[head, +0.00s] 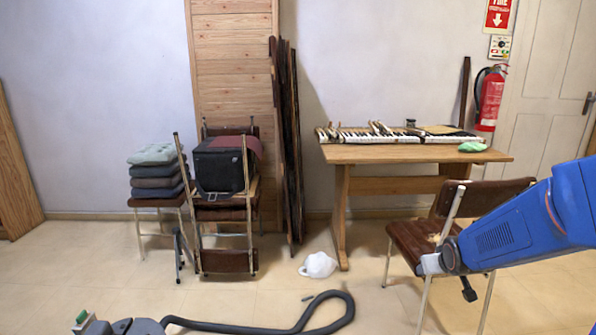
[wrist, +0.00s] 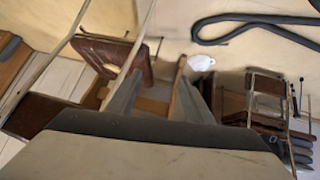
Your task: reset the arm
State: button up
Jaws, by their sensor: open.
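My blue arm reaches in from the right edge of the head view, in front of a brown chair (head: 415,245). In the wrist view my gripper (wrist: 154,92) shows as two grey fingers spread apart with nothing held between them. The piano keyboard (head: 405,135) lies on the wooden table (head: 400,154) by the wall, away from my gripper. Loose key pieces lie on top of it. In the wrist view the brown chair (wrist: 118,55) shows close by, beyond the left finger.
Stacked chairs (head: 227,262) with a black case (head: 218,165) stand left. A fire extinguisher (head: 489,98) hangs behind. The middle floor is mostly clear.

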jog(key=s+a+r+g, duration=0.1)
jog(key=s+a+r, duration=0.2)
jog(key=s, duration=0.7)
jog(key=s+a+r+g+y, duration=0.1)
jog(key=s+a, duration=0.3)
jog(key=s, duration=0.6)
jog(key=s+a+r+g, duration=0.1)
jog(key=s+a+r, duration=0.3)
jog(key=s, duration=0.7)
jog(key=shift+r+g+y, duration=0.35)
jog(key=shift+g+y, duration=0.05)
